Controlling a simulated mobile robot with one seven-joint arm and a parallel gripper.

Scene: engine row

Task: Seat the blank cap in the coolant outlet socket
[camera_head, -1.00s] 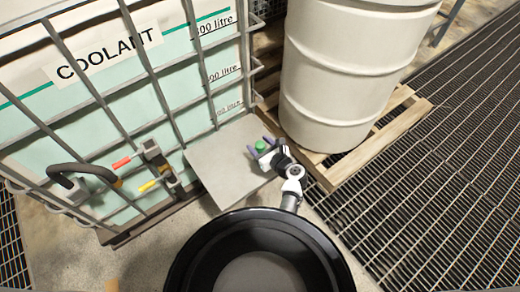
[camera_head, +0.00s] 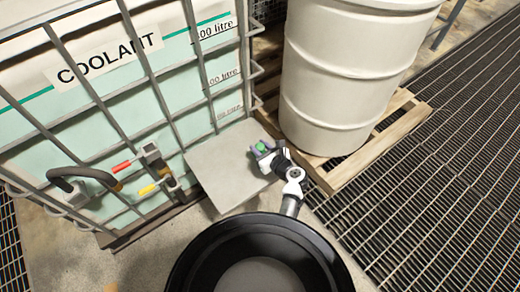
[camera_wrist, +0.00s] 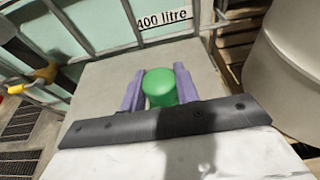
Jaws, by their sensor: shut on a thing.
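My gripper (camera_head: 260,148) is shut on a green, round-topped cap, held between its two purple fingers above a grey plate. In the wrist view the green cap (camera_wrist: 160,88) sits between the fingers of my gripper (camera_wrist: 159,80), its top clear. The coolant tank (camera_head: 60,130) is pale green inside a grey cage. At its lower front are fittings with a red handle (camera_head: 122,166) and a yellow handle (camera_head: 147,189), left of my gripper and apart from it. I cannot make out which opening is the coolant outlet socket.
The flat grey plate (camera_head: 222,178) lies beside the tank's foot. A large cream drum (camera_head: 345,75) stands on a wooden pallet (camera_head: 385,140) close to the right of my gripper. A black hose (camera_head: 80,173) curves out at the tank's left. Dark floor grating (camera_head: 450,180) is clear at right.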

